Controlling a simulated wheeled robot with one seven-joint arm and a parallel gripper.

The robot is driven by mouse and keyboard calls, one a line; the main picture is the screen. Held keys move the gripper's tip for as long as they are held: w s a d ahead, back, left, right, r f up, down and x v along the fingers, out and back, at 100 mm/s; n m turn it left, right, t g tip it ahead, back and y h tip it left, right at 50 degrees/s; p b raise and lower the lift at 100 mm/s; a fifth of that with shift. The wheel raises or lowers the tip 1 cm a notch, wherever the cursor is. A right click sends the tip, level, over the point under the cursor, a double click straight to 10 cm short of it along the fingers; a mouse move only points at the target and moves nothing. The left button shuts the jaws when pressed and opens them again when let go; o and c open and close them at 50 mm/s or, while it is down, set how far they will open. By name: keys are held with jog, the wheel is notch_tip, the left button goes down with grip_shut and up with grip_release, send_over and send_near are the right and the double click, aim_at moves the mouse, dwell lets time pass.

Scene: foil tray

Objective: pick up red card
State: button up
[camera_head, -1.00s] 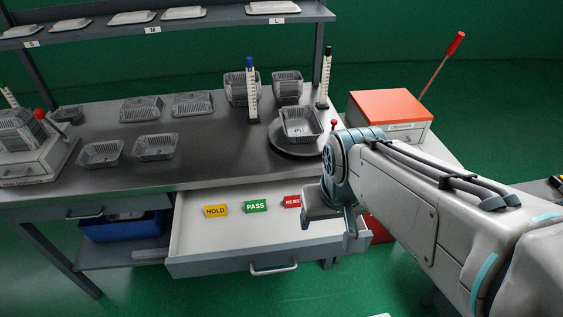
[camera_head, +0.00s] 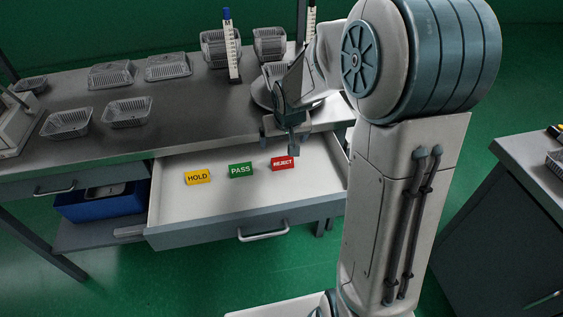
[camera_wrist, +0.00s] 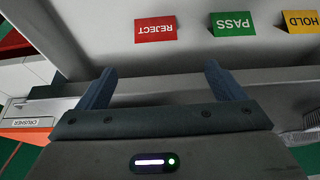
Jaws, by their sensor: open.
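The red card (camera_head: 283,163), marked REJECT, lies in the open drawer (camera_head: 225,217), at the right of the row of cards. My gripper (camera_head: 287,142) is just above and behind it in the head view, open and empty. In the wrist view the red card (camera_wrist: 155,28) shows upside down beyond my two spread fingers (camera_wrist: 158,85), nearer the left one and apart from both. The green PASS card (camera_head: 241,170) and the yellow HOLD card (camera_head: 198,177) lie to its left in the head view.
Foil trays (camera_head: 128,112) stand on the grey bench (camera_head: 185,137) behind the drawer. The drawer's side wall (camera_head: 334,158) is close to the right of the red card. The drawer floor in front of the cards is clear.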

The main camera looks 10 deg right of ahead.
aim_at(282, 157)
jog(key=x, duration=0.7)
jog(key=shift+f+b, duration=0.1)
jog(key=shift+b, duration=0.25)
jog(key=shift+s+d+x, duration=0.15)
jog(key=shift+d+x, duration=0.05)
jog(key=shift+x, duration=1.05)
jog(key=shift+s+d+x, duration=0.1)
jog(key=shift+d+x, duration=0.05)
jog(key=shift+x, duration=1.1)
jog(key=shift+f, duration=0.1)
jog(key=c, duration=1)
